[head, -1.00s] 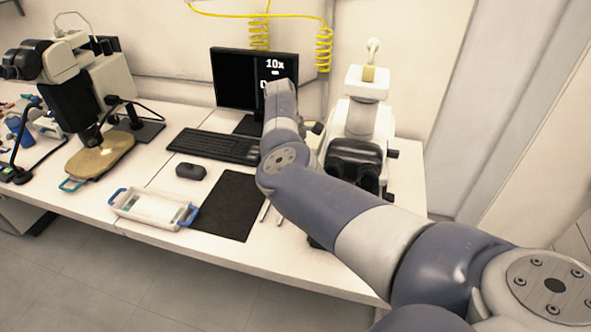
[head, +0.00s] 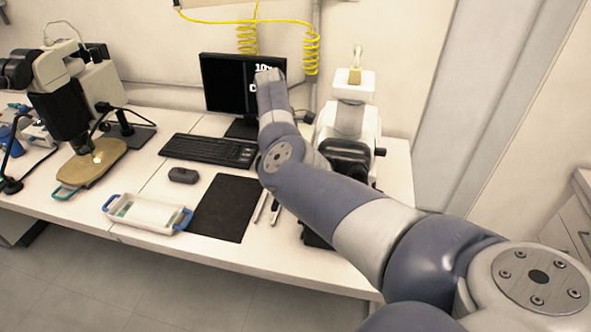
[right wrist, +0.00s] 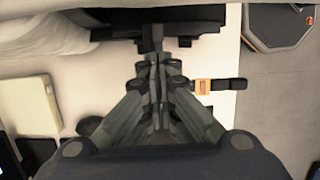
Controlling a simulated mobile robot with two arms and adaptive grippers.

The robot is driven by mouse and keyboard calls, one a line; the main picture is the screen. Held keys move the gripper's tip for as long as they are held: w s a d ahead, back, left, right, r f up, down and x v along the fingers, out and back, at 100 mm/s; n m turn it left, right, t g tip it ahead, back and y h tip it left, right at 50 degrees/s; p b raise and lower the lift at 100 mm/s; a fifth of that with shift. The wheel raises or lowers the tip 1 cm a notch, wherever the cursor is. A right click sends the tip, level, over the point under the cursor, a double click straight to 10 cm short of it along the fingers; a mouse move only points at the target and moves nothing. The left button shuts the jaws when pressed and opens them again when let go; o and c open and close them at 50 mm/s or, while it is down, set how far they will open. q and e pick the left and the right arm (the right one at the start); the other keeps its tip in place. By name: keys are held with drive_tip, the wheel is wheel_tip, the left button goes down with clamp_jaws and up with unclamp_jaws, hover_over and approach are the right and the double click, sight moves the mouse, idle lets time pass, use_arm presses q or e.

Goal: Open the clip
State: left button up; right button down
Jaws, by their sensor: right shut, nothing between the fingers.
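The white microscope (head: 350,120) with a dark stage stands at the right of the table in the head view. Its dark stage (right wrist: 130,17) crosses the top of the right wrist view. I cannot make out the clip clearly; it is small or hidden by the fingers. My right gripper (right wrist: 157,62) is shut and empty, its fingertips close to the front edge of the stage. I cannot tell whether they touch it. In the head view my own right arm hides this gripper. My left gripper is not in view.
A monitor (head: 225,85), keyboard (head: 210,150), mouse (head: 183,175) and black mat (head: 225,208) lie left of my arm. A white tray with blue handles (head: 150,213) sits at the table's front edge. A second microscope (head: 60,100) stands at the far left.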

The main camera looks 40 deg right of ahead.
drive_tip(key=v, duration=0.7)
drive_tip(key=shift+r, duration=0.3)
drive_tip(key=shift+w+r, duration=0.1)
